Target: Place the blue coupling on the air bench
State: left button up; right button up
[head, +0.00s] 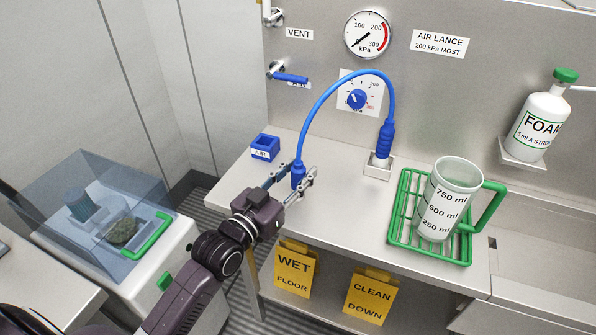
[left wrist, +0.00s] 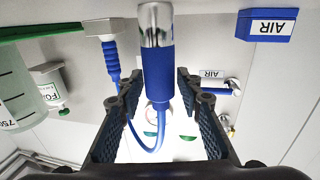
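The blue coupling (head: 298,172) is upright near the front left of the steel air bench (head: 338,207). In the left wrist view the coupling (left wrist: 158,72) shows a blue sleeve and a bright metal end pointing to the bench. My left gripper (head: 291,176) is open, with one finger on each side of the coupling. In the left wrist view, gaps show between the coupling and both fingers of the gripper (left wrist: 157,92). I cannot tell whether the metal end touches the bench. A blue hose (head: 345,75) arches from it to the blue-handled lance (head: 386,140). My right gripper is not in view.
A blue block labelled AIR (head: 265,148) stands left of the coupling. A green rack (head: 404,240) with a measuring jug (head: 447,200) stands to the right. A blue valve lever (head: 291,78) is on the back wall. Bare bench lies between gripper and rack.

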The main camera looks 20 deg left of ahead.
pick_arm(q)
jog(key=shift+o, duration=0.5)
jog(key=shift+r, duration=0.1)
jog(key=shift+s, duration=0.1)
jog(key=p+v, duration=0.2)
jog(key=v, duration=0.9)
jog(key=shift+s+p, duration=0.3)
jog(key=shift+s, duration=0.1)
jog(key=shift+a, duration=0.15)
dwell(0.5)
